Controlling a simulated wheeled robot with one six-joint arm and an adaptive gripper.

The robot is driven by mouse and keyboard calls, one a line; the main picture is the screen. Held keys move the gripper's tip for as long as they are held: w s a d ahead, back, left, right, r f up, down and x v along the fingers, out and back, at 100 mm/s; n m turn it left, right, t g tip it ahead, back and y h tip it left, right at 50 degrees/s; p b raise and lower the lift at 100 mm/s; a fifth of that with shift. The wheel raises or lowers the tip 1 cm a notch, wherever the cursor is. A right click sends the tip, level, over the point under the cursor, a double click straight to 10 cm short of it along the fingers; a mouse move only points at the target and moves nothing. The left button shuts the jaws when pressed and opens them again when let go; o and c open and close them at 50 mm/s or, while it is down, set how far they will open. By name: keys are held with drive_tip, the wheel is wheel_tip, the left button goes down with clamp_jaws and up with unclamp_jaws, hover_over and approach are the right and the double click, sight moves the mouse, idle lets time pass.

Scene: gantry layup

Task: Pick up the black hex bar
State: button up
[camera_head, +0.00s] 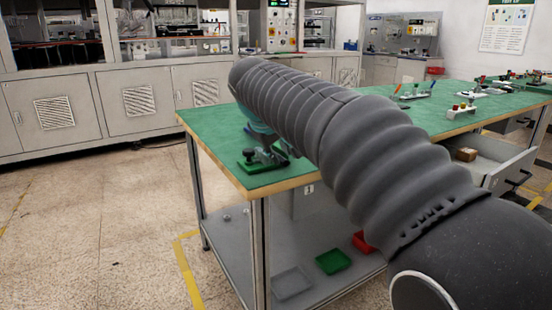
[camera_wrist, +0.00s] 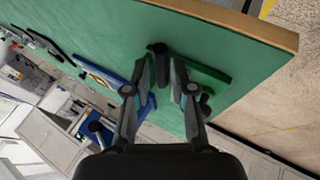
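A dark, upright-looking piece (camera_wrist: 158,49) shows just beyond my fingertips in the wrist view; it may be the black hex bar, but its six-sided shape cannot be made out. My gripper (camera_wrist: 164,68) points at the green table top, with its two fingers spread and a gap between them. The dark piece lies at the far end of this gap, nearer the left finger. I cannot tell whether it touches that finger.
The green table (camera_head: 223,138) has a wooden edge. A small dark device on a green base (camera_head: 258,162) stands near its front corner. A green plate (camera_wrist: 207,75) and a blue part (camera_wrist: 138,84) lie close beside my fingers. Coloured trays (camera_head: 332,262) sit on the lower shelf.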

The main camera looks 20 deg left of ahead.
drive_tip(key=x, duration=0.2)
drive_tip(key=shift+w+f, duration=0.2)
drive_tip(key=shift+f, duration=0.05)
clamp_jaws()
drive_tip(key=shift+r, duration=0.1)
drive_tip(key=shift+r, duration=0.1)
